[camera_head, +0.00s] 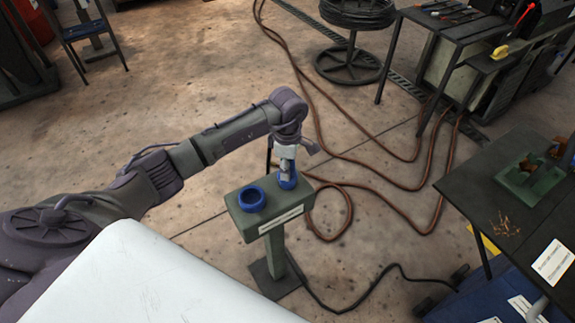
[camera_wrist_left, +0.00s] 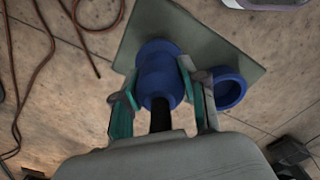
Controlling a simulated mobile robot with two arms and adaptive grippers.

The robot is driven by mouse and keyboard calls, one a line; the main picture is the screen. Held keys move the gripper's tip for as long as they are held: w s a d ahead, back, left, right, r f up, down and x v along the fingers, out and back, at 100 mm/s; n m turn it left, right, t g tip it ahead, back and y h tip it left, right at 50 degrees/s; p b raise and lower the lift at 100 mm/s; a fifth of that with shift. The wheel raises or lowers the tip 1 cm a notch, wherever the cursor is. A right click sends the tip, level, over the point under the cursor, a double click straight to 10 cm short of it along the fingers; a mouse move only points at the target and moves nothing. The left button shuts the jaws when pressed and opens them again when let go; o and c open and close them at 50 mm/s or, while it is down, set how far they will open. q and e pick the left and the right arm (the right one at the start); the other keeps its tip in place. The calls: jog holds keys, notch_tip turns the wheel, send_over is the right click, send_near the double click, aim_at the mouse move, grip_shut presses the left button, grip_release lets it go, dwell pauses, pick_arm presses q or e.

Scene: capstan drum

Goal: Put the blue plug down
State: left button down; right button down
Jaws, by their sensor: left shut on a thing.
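The blue plug (camera_head: 288,181) is upright over the far right end of the top of a small green stand (camera_head: 285,199). My left gripper (camera_head: 286,160) comes down on it from above and is shut on it. In the left wrist view the plug (camera_wrist_left: 160,74) sits between the two teal-padded fingers (camera_wrist_left: 157,92), with a black stem or cable toward the palm. I cannot tell whether its lower end touches the stand top. An empty blue ring (camera_head: 251,198) is on the same top, and shows beside the plug in the left wrist view (camera_wrist_left: 230,88). My right gripper is out of view.
A white label (camera_head: 281,220) is on the stand's front side. Brown cables (camera_head: 345,185) lie on the floor behind and right of it. A dark workbench (camera_head: 480,190) with a green fixture (camera_head: 530,180) stands at the right. A white surface (camera_head: 140,275) fills the lower left.

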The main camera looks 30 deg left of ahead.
pick_arm(q)
jog(key=c, duration=1)
grip_release()
jog(key=shift+f, duration=0.1)
jog(key=o, duration=0.4)
jog(key=shift+c, duration=0.2)
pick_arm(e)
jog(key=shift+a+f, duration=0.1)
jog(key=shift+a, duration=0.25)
pick_arm(q)
jog(key=shift+r+p, duration=0.25)
jog(key=shift+p, duration=0.05)
jog(key=shift+r, duration=0.35)
notch_tip(320, 180, up, 11)
jog(key=shift+r+b, duration=0.1)
jog(key=shift+b, duration=1.1)
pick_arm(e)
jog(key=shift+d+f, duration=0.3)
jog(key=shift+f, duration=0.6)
